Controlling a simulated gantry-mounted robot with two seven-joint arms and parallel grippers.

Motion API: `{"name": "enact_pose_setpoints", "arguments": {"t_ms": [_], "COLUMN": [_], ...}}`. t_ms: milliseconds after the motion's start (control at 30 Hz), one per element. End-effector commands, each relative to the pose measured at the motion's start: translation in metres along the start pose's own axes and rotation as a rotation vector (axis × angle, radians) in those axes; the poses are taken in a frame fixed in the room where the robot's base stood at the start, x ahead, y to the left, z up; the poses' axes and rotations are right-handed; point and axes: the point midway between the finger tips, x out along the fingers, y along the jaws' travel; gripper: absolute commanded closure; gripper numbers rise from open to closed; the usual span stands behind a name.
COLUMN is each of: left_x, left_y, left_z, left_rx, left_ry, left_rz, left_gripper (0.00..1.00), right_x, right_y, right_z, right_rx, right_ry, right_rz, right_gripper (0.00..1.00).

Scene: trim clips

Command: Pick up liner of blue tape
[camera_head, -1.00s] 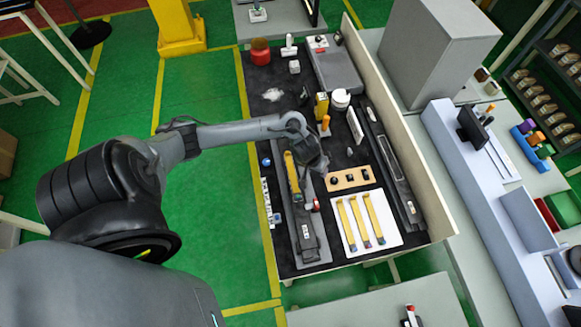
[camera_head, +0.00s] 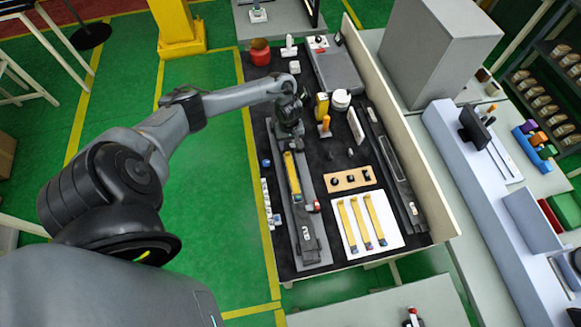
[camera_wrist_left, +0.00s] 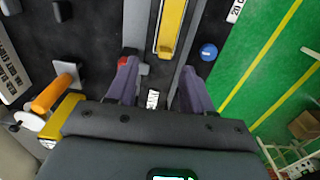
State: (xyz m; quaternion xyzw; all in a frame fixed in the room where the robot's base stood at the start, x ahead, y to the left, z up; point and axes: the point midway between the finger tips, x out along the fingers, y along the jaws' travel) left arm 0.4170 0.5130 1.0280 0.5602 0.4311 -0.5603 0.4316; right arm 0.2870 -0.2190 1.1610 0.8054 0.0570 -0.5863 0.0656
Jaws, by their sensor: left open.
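My left gripper (camera_head: 289,128) is over the far end of the long grey fixture (camera_head: 309,238). In the left wrist view the gripper (camera_wrist_left: 158,66) is open, its two purple-grey fingers apart with nothing held between them. A yellow strip (camera_head: 292,177) lies along the fixture, and its end shows beyond the fingertips in the wrist view (camera_wrist_left: 172,28). A small round blue item (camera_wrist_left: 208,52) lies on the dark mat beside the fixture; it also shows in the head view (camera_head: 266,162). I cannot make out a separate liner. My right gripper is not in view.
Several yellow strips with coloured ends lie on a white board (camera_head: 348,238). A wooden block (camera_head: 348,180) with black parts stands behind it. An orange-handled tool (camera_wrist_left: 52,95) is left of the gripper in the wrist view. A red jar (camera_head: 260,52) stands at the back.

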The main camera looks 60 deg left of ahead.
Motion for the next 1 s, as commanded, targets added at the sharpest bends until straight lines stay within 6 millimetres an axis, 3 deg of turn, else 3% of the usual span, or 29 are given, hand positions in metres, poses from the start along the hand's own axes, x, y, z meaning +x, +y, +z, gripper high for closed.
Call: {"name": "enact_pose_setpoints", "arguments": {"t_ms": [433,767,800,1000], "left_x": [0.046,0.053,0.053,0.052], "left_y": [-0.008,-0.007,-0.007,-0.007], "left_z": [0.006,0.005,0.005,0.005], "left_rx": [0.001,0.002,0.002,0.002], "left_ry": [-0.001,0.001,0.001,0.001], "left_rz": [-0.001,0.0,0.0,0.0], "left_gripper": [0.49,0.49,0.5,0.81], "right_x": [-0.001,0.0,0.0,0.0], "right_y": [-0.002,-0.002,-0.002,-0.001], "right_z": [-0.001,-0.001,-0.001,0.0], "right_rx": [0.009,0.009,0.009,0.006], "right_ry": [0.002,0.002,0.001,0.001], "right_rz": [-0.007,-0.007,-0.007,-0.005], "right_gripper": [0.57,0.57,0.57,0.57]}}
